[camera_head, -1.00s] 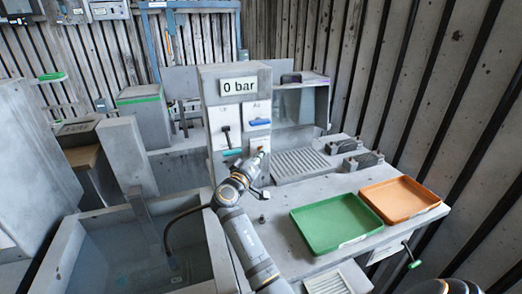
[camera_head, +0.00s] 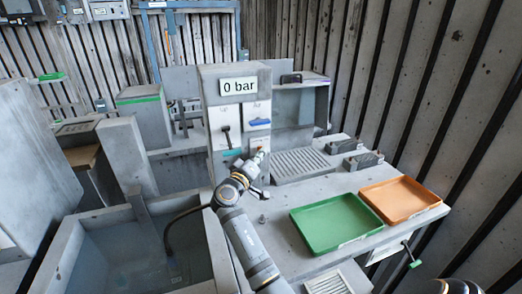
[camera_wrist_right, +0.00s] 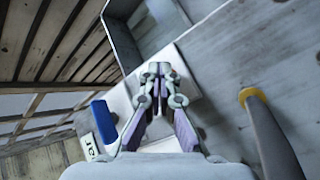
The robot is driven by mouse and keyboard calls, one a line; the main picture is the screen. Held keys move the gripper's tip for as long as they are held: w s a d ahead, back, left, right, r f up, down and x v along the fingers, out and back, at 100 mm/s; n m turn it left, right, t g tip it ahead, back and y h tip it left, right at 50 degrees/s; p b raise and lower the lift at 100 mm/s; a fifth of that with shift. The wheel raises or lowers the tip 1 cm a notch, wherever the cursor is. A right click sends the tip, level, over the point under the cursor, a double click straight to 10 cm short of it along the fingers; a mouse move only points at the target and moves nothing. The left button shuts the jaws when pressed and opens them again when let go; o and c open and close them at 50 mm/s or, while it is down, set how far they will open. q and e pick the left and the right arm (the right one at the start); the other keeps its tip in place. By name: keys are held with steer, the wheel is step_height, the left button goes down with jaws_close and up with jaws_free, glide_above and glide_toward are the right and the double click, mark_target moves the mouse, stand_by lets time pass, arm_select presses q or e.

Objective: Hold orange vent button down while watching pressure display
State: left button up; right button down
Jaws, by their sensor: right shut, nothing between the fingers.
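The pressure display (camera_head: 238,87) on the grey upright panel reads "0 bar" in the head view. My right gripper (camera_head: 261,154) is at the lower right of this panel, close to its front face. In the right wrist view its fingers (camera_wrist_right: 158,70) are shut together with nothing between them, pointing at a pale panel surface. I cannot make out the orange vent button; the gripper may hide it. Whether the fingertips touch the panel cannot be told. My left gripper is not in view.
A blue handle (camera_head: 257,122) and a black lever (camera_head: 226,136) are on the panel above the gripper. A green tray (camera_head: 336,240) and an orange tray (camera_head: 400,200) lie on the bench to the right. A water-filled basin (camera_head: 75,246) is at the left.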

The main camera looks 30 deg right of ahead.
steer(key=shift+s+a, duration=0.15)
steer(key=shift+s, duration=0.6)
steer(key=s, duration=0.2)
steer(key=s+a, duration=0.1)
steer(key=s, duration=0.1)
steer(key=shift+s, duration=0.4)
